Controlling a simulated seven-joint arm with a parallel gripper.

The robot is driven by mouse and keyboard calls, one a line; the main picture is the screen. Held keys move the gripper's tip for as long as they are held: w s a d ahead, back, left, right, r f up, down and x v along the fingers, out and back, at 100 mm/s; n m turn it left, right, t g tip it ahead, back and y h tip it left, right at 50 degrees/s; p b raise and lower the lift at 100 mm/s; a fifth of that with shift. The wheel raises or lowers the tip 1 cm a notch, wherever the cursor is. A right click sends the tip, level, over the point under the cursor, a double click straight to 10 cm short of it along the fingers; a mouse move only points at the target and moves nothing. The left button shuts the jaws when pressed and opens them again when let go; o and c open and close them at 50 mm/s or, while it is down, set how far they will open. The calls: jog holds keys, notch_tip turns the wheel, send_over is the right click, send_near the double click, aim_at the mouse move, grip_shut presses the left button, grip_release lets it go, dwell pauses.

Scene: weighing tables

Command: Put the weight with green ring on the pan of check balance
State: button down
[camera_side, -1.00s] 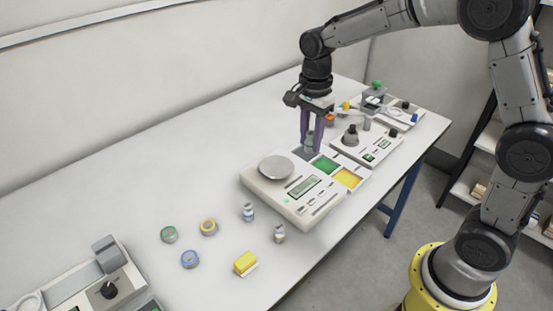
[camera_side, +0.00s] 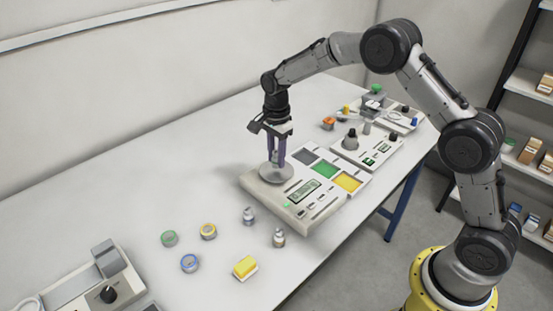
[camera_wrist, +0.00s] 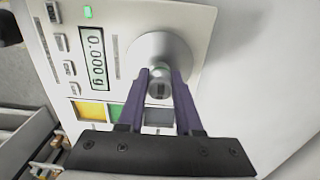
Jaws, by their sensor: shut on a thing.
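My gripper (camera_side: 276,162) is shut on a small grey metal weight (camera_wrist: 159,86), held between its two purple fingers. A bit of green shows at the weight's top in the wrist view, fitting a green ring. The gripper is over the round metal pan (camera_side: 270,177) of the check balance (camera_side: 258,188), and the pan also shows behind the weight in the wrist view (camera_wrist: 138,50). The balance display (camera_wrist: 95,58) reads 0.000 g. The gap between weight and pan is too small to judge.
Grey, green (camera_side: 325,168) and yellow (camera_side: 346,182) squares lie right of the balance. Beyond stands another device (camera_side: 372,151) with a dark knob-like thing (camera_side: 350,139).

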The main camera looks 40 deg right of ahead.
jog(key=shift+f, duration=0.55)
jog(key=shift+f, duration=0.1)
jog(key=c, duration=0.6)
grip_release()
jog(key=shift+f, duration=0.1)
